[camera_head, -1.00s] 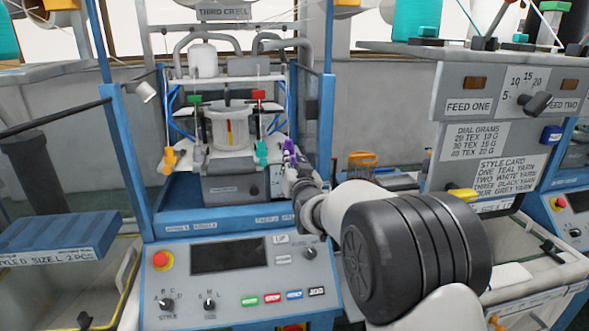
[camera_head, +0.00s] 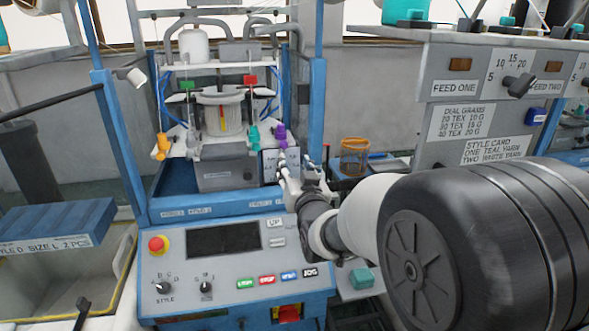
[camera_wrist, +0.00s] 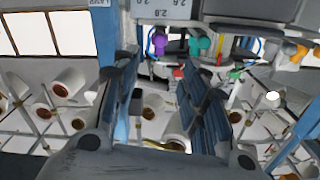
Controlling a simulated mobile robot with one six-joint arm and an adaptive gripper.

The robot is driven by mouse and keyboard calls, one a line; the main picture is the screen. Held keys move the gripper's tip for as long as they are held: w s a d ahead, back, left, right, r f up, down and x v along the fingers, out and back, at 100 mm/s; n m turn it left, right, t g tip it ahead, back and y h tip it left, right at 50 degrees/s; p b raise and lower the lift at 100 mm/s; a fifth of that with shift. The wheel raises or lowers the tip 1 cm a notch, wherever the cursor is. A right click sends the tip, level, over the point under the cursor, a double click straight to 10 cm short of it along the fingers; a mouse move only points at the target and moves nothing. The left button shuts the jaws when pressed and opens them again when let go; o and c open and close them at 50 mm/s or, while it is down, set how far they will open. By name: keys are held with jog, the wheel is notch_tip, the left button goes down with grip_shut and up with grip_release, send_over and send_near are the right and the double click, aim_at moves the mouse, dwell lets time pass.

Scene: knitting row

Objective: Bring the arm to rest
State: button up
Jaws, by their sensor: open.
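My gripper (camera_head: 287,172) is in front of the knitting machine, just below and right of its purple lever (camera_head: 279,135). It looks small and partly end-on in the head view. In the wrist view my gripper (camera_wrist: 165,88) has its two dark fingers spread wide, with nothing held between them. The purple lever also shows in the wrist view (camera_wrist: 159,42), beside the teal lever (camera_wrist: 200,44), beyond the fingers and apart from them. My arm reaches in from the lower right and hides part of the right-hand cabinet.
The control panel (camera_head: 226,268) with screen and buttons lies below my gripper. A blue post (camera_head: 316,90) stands close on the right. An orange container (camera_head: 354,156) sits behind my arm. The feed cabinet (camera_head: 440,86) is at right, a bin (camera_head: 112,262) at left.

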jog(key=s+d+g+h, duration=0.3)
jog(key=s+d+g, duration=0.2)
jog(key=s+d, duration=0.7)
jog(key=s+d+f+g, duration=0.2)
jog(key=s, duration=0.7)
jog(key=s+d+f+g+h, duration=0.1)
jog(key=s+d+f+g, duration=0.1)
jog(key=s, duration=0.8)
jog(key=s+d+f+m+g+h, duration=0.1)
jog(key=s+d+f+g, duration=0.1)
jog(key=s, duration=0.8)
notch_tip(320, 180, down, 2)
jog(key=shift+d+f+g, duration=0.2)
jog(key=shift+d+g, duration=0.2)
jog(key=shift+g, duration=0.5)
